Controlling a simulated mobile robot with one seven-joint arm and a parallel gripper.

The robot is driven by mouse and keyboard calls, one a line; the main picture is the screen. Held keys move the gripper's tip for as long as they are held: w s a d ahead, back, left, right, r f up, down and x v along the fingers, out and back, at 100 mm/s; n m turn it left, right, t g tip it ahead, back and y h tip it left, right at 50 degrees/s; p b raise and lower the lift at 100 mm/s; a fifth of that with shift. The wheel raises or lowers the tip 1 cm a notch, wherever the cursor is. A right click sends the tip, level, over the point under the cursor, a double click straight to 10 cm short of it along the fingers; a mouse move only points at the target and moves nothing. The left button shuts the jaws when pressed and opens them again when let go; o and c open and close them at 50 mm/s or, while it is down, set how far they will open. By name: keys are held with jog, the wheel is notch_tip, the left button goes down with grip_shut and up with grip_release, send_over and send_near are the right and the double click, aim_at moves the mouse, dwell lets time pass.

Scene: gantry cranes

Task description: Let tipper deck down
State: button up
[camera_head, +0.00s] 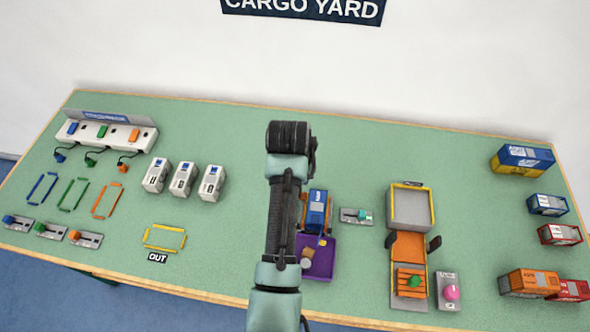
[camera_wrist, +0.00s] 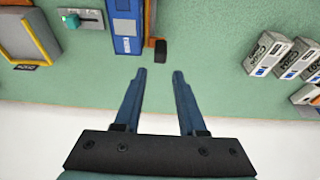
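The tipper appears to be the orange-edged stand (camera_wrist: 150,42) with a dark wheel-like part, carrying a blue container (camera_head: 316,210). The container also shows in the wrist view (camera_wrist: 126,28). Whether the deck is tilted or flat I cannot tell. A purple tray (camera_head: 316,270) with small lumps lies at its near end, partly behind my arm. A small lever box (camera_head: 356,216) with a green part stands right of the container; it also shows in the wrist view (camera_wrist: 88,19). My gripper (camera_wrist: 158,74) is open and empty, beyond the container toward the wall. In the head view my arm hides its fingers.
A yellow-framed grey tray (camera_head: 411,207) adjoins an orange ramp. A pink knob (camera_head: 451,293) stands near the front. Several grey blocks (camera_head: 183,179) stand to the left, several containers (camera_head: 529,284) to the right. Behind my gripper, toward the wall, the green table is clear.

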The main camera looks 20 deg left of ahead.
jog(key=v, duration=0.3)
jog(key=shift+s+r, duration=0.1)
jog(key=shift+r, duration=0.1)
dwell(0.4)
jog(key=w+d+r+t+y, duration=0.1)
jog(key=w+r+t, duration=0.25)
jog(key=r, duration=0.45)
jog(key=w+d+r+t, duration=0.2)
jog(key=w+r+t, duration=0.1)
jog(key=w+r, duration=0.3)
jog(key=d+r+m+t, duration=0.1)
jog(key=d+r+t, duration=0.15)
jog(key=r, duration=0.75)
jog(key=d+r+m+t, duration=0.15)
jog(key=r+t, duration=0.25)
jog(key=r, duration=0.6)
jog(key=s+d+r+t, duration=0.3)
jog(key=s+r, duration=0.3)
jog(key=r, duration=0.2)
jog(key=s+d+r+t+h, duration=0.1)
jog(key=s+d+r+t, duration=0.2)
jog(key=s+r, duration=0.3)
jog(key=s+d+r+t+h, duration=0.1)
jog(key=s+d+r+t, duration=0.2)
jog(key=r, duration=0.9)
jog(key=s+t, duration=0.2)
jog(key=s, duration=0.1)
jog(key=shift+s+d+m, duration=0.2)
jog(key=shift+d+m, duration=0.1)
jog(key=shift+m, duration=0.05)
